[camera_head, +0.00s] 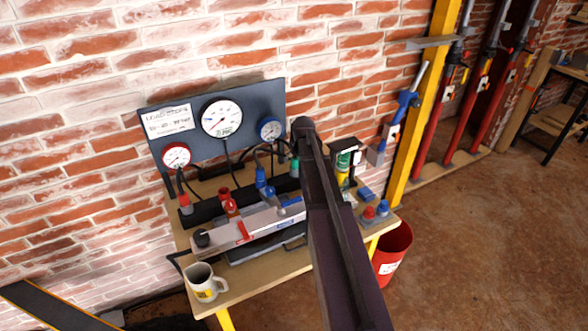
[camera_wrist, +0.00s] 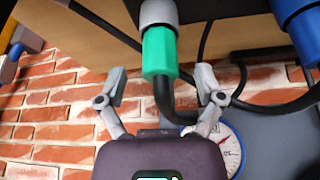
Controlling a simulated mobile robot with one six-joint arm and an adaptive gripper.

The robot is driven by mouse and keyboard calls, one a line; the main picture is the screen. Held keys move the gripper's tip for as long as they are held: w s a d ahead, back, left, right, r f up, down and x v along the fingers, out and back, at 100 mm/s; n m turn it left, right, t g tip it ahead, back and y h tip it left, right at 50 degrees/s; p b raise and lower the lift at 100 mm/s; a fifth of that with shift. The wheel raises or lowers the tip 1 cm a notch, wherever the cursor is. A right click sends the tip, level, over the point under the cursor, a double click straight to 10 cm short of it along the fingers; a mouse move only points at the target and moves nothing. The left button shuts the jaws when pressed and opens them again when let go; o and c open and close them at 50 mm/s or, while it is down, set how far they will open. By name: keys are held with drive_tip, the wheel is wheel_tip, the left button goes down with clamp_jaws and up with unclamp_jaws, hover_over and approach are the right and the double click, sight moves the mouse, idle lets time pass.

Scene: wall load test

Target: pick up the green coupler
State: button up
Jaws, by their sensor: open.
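The green coupler (camera_wrist: 159,52) hangs from a grey collar at the top centre of the wrist view, with a black hose curving away below it. In the head view a small green part of it (camera_head: 294,167) shows just left of my arm. My gripper (camera_wrist: 161,82) is open and empty, with one finger on each side of the coupler in the wrist picture. Neither finger visibly touches it; the depth between them is hard to tell. In the head view my arm hides the gripper's fingers.
A blue coupler (camera_wrist: 300,25) is close on the right in the wrist view. The wooden bench (camera_head: 270,283) carries a hand pump, a white mug (camera_head: 203,284) and red and blue couplers. A gauge panel (camera_head: 255,100) stands behind, before a brick wall. Black hoses run near my gripper.

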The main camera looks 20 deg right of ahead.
drive_tip(key=shift+b+x, duration=0.55)
drive_tip(key=shift+x, duration=0.4)
clamp_jaws()
